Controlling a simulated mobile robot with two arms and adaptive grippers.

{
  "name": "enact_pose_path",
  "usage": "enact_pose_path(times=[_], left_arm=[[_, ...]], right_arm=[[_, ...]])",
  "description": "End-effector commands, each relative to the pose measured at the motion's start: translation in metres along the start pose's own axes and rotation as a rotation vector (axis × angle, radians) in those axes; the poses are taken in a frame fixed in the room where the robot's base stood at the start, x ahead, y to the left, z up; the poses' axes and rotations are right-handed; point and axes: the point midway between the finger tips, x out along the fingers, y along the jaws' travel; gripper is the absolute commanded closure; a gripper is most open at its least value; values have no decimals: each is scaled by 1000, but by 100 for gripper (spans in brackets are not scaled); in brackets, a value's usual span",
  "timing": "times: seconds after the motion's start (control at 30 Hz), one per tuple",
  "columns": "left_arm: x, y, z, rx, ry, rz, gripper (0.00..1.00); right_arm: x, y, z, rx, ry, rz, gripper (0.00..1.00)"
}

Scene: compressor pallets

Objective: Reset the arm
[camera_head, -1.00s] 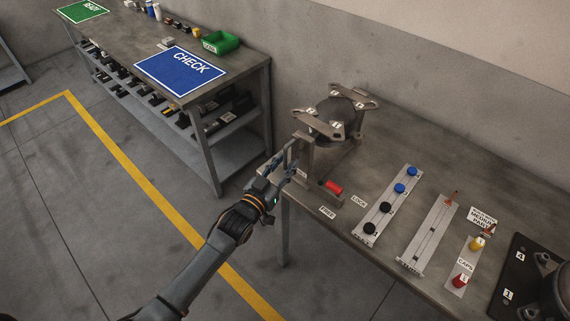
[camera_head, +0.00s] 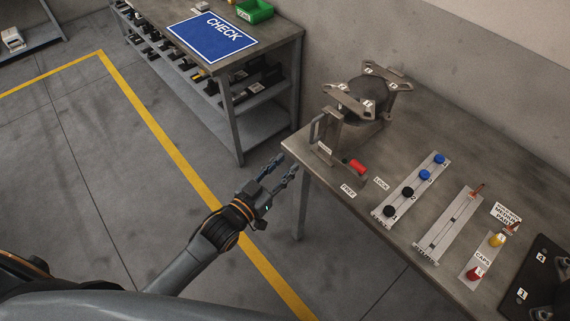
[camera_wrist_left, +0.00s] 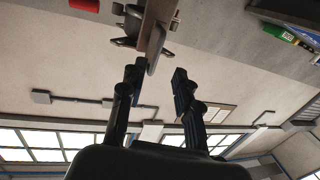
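My left gripper (camera_head: 280,172) is open and empty, off the left end of the workbench (camera_head: 328,190) in the head view. Its two fingers also show apart in the left wrist view (camera_wrist_left: 152,80), with nothing between them. A dark compressor (camera_head: 366,95) stands in a metal fixture (camera_head: 338,118) at the bench's left end, to the right of the gripper and apart from it. The fixture has an upright handle (camera_head: 313,130) and a red knob (camera_head: 357,166). My right gripper is not in view.
Rails of black and blue caps (camera_head: 408,192), a stamp strip (camera_head: 450,225) and a caps plate (camera_head: 482,258) lie on the bench. A second bench with a blue CHECK mat (camera_head: 203,45) and green bin (camera_head: 254,10) stands behind. Open floor lies left.

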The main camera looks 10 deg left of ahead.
Motion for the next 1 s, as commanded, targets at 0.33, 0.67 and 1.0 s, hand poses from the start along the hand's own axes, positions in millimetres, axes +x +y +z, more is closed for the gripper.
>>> enact_pose_path(times=[0.33, 0.67, 1.0], left_arm=[[0, -1, 7, 0, -12, -4, 68], [-47, -31, 190, -6, -374, -117, 68], [-196, -24, 404, -46, -892, -206, 68]], right_arm=[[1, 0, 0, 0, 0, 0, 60], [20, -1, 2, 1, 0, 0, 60], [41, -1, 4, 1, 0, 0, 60]])
